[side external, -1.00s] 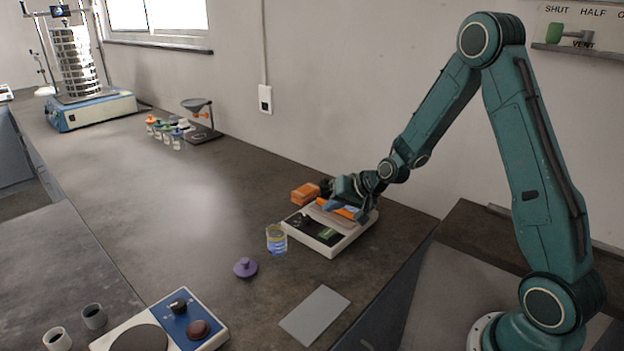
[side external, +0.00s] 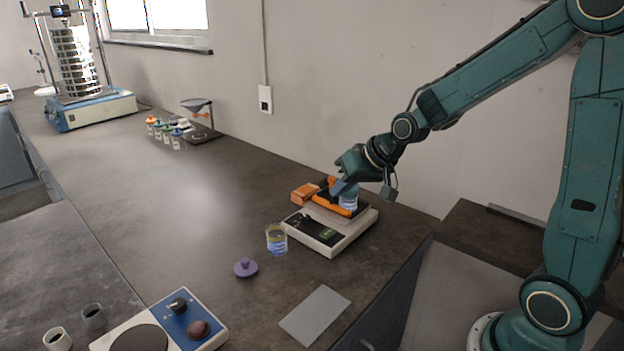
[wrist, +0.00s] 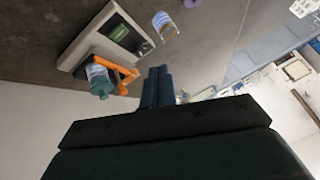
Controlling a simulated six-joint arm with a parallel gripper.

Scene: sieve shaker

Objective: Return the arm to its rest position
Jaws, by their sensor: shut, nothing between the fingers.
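My gripper (side external: 341,187) is shut and empty, raised just above the white balance (side external: 330,243) at the right of the bench. Its two blue fingers (wrist: 157,84) lie together in the wrist view. On the balance, a small blue-banded jar (side external: 350,199) stands by an orange part. In the wrist view the jar (wrist: 99,77) has a green end and sits beside the orange part (wrist: 127,76), left of my fingers and apart from them.
A clear beaker with a blue band (side external: 276,239) stands left of the balance, with a purple lid (side external: 245,267) nearby. A grey plate (side external: 315,314) lies in front. A hotplate-like device (side external: 168,325) is at front left. The far sieve shaker (side external: 95,109) stands at back left.

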